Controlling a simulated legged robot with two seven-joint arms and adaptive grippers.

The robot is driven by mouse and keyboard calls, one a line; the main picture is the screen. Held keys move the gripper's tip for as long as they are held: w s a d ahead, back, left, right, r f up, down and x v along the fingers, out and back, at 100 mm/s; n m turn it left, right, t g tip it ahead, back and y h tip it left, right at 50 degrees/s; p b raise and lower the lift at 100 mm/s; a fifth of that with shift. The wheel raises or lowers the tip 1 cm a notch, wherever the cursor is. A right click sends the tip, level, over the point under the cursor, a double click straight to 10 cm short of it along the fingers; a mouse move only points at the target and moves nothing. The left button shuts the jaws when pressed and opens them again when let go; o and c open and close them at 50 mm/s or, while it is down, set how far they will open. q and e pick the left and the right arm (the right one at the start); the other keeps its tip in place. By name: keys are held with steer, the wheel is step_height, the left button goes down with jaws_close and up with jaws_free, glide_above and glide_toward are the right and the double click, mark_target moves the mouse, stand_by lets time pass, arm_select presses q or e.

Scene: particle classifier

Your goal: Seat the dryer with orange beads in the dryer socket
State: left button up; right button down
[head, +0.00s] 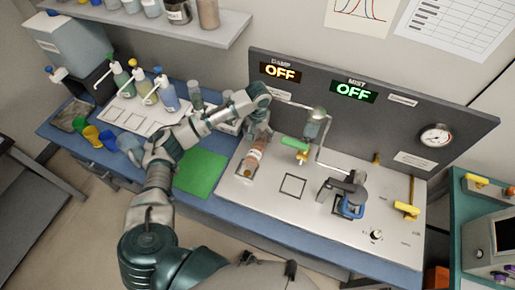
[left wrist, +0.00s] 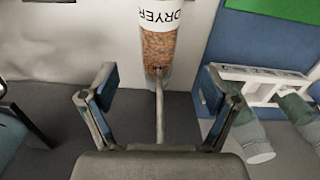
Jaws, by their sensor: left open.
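The dryer with orange beads (head: 254,158) is a clear tube with a white label, at the left end of the light panel top. My left gripper (head: 257,132) is at the dryer's far end in the head view. In the left wrist view it (left wrist: 158,88) is open, its fingers either side of the stem, with no visible contact. I cannot tell which fitting is the dryer socket. My right gripper is not in view.
A green mat (head: 201,172) lies left of the panel. A green-handled valve (head: 296,144), metal pipes and a dark fixture with a blue part (head: 349,206) stand on the panel. A square outline (head: 293,186) is empty.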

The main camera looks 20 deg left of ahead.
mark_target(258, 145)
arm_select(q)
steer(key=f, duration=0.4)
steer(key=shift+w+d+f, duration=0.2)
steer(key=shift+w+d, duration=0.05)
steer(key=shift+f, duration=0.2)
steer(key=f, duration=0.2)
steer(key=a+f, duration=0.1)
steer(key=f, duration=0.1)
steer(key=shift+s+f, duration=0.1)
steer(key=shift+f, duration=0.25)
steer(key=shift+d+f, duration=0.2)
steer(key=shift+f, duration=0.05)
steer(key=shift+d, duration=0.15)
steer(key=shift+c, duration=1)
steer(key=shift+r, duration=0.1)
steer(key=c, duration=1.5)
steer(key=shift+o, duration=0.2)
step_height(258, 145, up, 10)
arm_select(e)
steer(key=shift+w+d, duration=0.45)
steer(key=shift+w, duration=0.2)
